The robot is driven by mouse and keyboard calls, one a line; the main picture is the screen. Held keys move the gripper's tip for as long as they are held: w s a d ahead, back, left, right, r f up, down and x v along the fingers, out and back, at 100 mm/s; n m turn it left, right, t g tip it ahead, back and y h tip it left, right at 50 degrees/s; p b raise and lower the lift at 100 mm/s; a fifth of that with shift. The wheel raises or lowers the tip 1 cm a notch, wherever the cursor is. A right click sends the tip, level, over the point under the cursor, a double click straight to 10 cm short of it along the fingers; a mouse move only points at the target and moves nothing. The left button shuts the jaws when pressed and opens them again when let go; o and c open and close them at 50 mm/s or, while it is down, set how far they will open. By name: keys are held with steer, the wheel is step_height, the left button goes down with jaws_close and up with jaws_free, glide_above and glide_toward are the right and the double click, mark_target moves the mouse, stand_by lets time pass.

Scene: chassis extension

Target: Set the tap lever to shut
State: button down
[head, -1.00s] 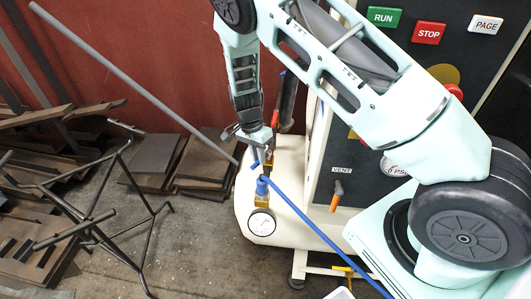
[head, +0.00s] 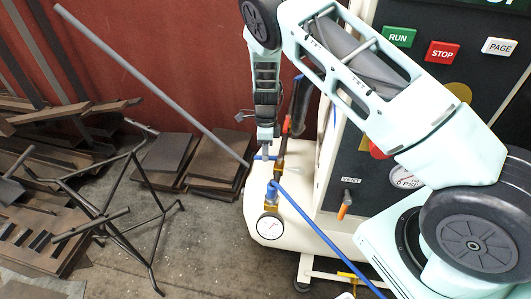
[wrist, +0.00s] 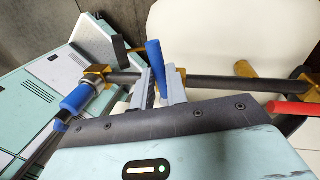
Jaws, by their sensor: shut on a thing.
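The tap lever is a blue handle (wrist: 154,57) that stands up between the fingers in the wrist view. It also shows as a short blue bar (head: 280,154) beside the fingertips in the head view. My gripper (wrist: 159,86) is shut on the lever; it shows in the head view (head: 265,153), pointing down above the pipework. The lever's lower end and pivot are partly hidden by the fingers. A dark pipe (wrist: 215,84) with brass fittings runs behind the fingers.
A pressure gauge (head: 270,226) and a blue hose (head: 315,228) are just below the gripper. A red handle (wrist: 291,108) lies to the right in the wrist view. The control panel (head: 345,150) stands right. A black metal frame (head: 110,220) stands left.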

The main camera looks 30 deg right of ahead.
steer(key=shift+w+d+m, duration=0.25)
steer(key=shift+w+m, duration=0.05)
steer(key=shift+m, duration=0.6)
steer(key=c, duration=1.4)
jaws_free()
steer(key=w+r, duration=0.1)
steer(key=r, duration=0.4)
steer(key=d+r, duration=0.1)
steer(key=r, duration=0.5)
steer(key=w+d+r, duration=0.1)
steer(key=r, duration=0.5)
steer(key=shift+w+d+r+b, duration=0.1)
steer(key=shift+w+b, duration=0.2)
steer(key=shift+w, duration=0.05)
